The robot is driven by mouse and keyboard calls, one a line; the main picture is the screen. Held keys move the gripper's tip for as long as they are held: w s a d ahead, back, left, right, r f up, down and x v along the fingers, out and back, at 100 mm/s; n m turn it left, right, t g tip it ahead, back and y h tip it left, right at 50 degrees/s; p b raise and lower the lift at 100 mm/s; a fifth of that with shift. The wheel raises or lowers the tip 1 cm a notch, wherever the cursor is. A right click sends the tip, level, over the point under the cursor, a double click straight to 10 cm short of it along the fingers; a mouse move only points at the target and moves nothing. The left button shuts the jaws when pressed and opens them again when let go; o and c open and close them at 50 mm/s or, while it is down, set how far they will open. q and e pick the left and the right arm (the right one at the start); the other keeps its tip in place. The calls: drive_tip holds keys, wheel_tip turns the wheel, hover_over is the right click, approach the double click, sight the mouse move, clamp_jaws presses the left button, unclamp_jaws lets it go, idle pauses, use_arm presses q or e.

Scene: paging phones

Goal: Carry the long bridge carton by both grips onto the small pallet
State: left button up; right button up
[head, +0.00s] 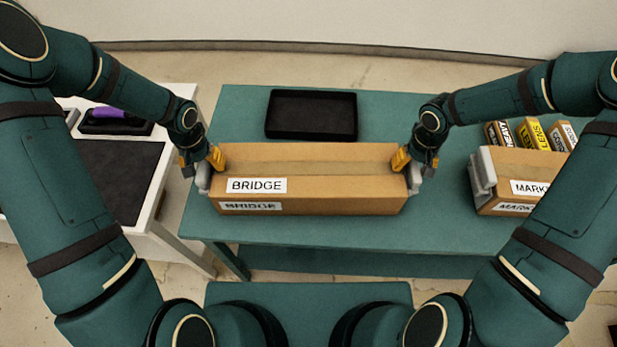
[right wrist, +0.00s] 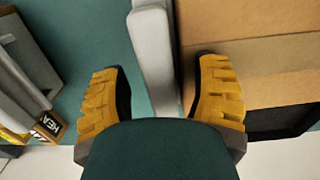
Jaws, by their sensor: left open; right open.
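The long bridge carton (head: 310,180), brown with BRIDGE labels, lies across the green table. A pale grip stands at each end, the left grip (head: 203,178) and the right grip (head: 415,178). My left gripper (head: 201,164) is open, its yellow fingers around the left grip. My right gripper (head: 416,163) is open at the right grip. In the right wrist view, the fingers of my right gripper (right wrist: 160,92) stand either side of the grey grip (right wrist: 153,55), with gaps visible; the carton (right wrist: 250,75) is on the right. I cannot make out a small pallet for certain.
A black tray (head: 311,114) lies behind the carton on the green table (head: 300,232). A MARK carton (head: 500,198) with grey grips and several small boxes (head: 535,134) stand at the right. A white table (head: 160,222) with a dark mat (head: 112,178) is at the left.

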use_arm(q)
clamp_jaws()
use_arm(e)
clamp_jaws()
use_arm(q)
drive_tip(key=shift+r, duration=0.25)
use_arm(e)
drive_tip(key=shift+r, duration=0.25)
